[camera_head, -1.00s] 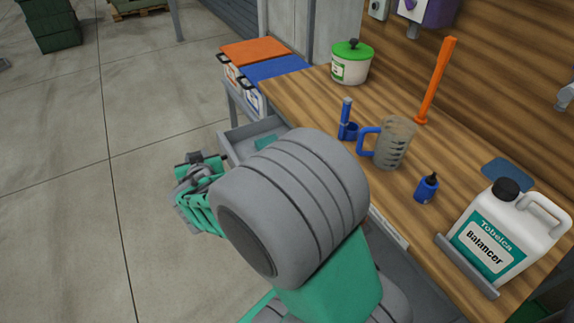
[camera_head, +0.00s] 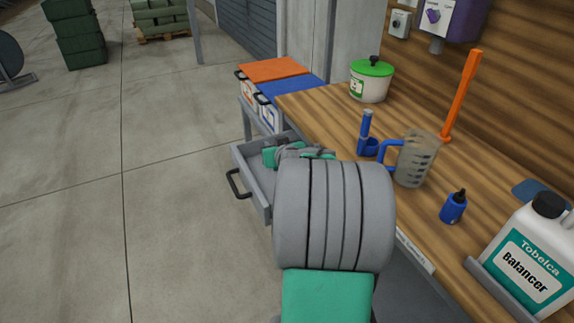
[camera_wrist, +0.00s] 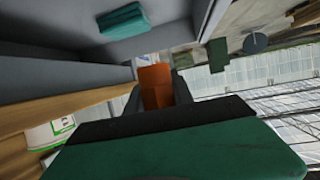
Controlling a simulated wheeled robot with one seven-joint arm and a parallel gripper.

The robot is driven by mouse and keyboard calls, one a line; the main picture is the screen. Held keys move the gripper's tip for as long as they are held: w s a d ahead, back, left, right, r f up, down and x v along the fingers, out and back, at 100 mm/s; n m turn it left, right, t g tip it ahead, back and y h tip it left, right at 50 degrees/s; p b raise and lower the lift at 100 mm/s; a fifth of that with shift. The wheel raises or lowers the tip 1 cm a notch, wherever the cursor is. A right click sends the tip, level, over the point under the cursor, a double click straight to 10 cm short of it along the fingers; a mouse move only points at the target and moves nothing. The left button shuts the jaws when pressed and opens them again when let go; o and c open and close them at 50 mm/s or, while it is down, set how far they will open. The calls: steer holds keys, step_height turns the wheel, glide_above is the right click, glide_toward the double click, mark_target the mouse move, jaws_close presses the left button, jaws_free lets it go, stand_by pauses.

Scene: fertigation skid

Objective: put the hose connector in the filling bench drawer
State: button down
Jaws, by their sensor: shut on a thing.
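The hose connector (camera_wrist: 154,84) shows as an orange piece between the two dark fingers of my gripper (camera_wrist: 157,92) in the wrist view. My gripper is shut on it. The filling bench drawer (camera_head: 252,180) is pulled out under the bench's far left end, with a dark handle (camera_head: 236,184) on its front. In the head view my gripper is at the drawer, mostly hidden behind my arm, and the connector is hidden. In the wrist view the grey drawer (camera_wrist: 65,70) lies close by, with a teal block (camera_wrist: 123,19) inside. I cannot tell the connector's height over the drawer floor.
The wooden bench top (camera_head: 315,110) holds a green-lidded pot (camera_head: 369,82), a blue stand (camera_head: 367,140), a measuring jug (camera_head: 416,160), a small blue bottle (camera_head: 453,207) and a Balancer jug (camera_head: 530,262). Crates with orange (camera_head: 274,68) and blue lids stand beyond.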

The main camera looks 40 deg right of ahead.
steer(key=d+f, duration=0.2)
steer(key=f, duration=0.1)
steer(key=d+f, duration=0.1)
steer(key=shift+s+d+f+b, duration=0.25)
steer(key=shift+s+f+b, duration=0.05)
steer(key=shift+s+f, duration=0.1)
steer(key=shift+d+f+b, duration=0.15)
steer(key=shift+d+f, duration=0.05)
steer(key=shift+f, duration=0.8)
steer(key=shift+d+f+b, duration=0.15)
steer(key=shift+f, duration=0.8)
steer(key=shift+f+b, duration=0.35)
steer(key=shift+b, duration=0.1)
steer(key=shift+f+b, duration=0.3)
steer(key=shift+r, duration=0.1)
steer(key=c, duration=1.1)
jaws_free()
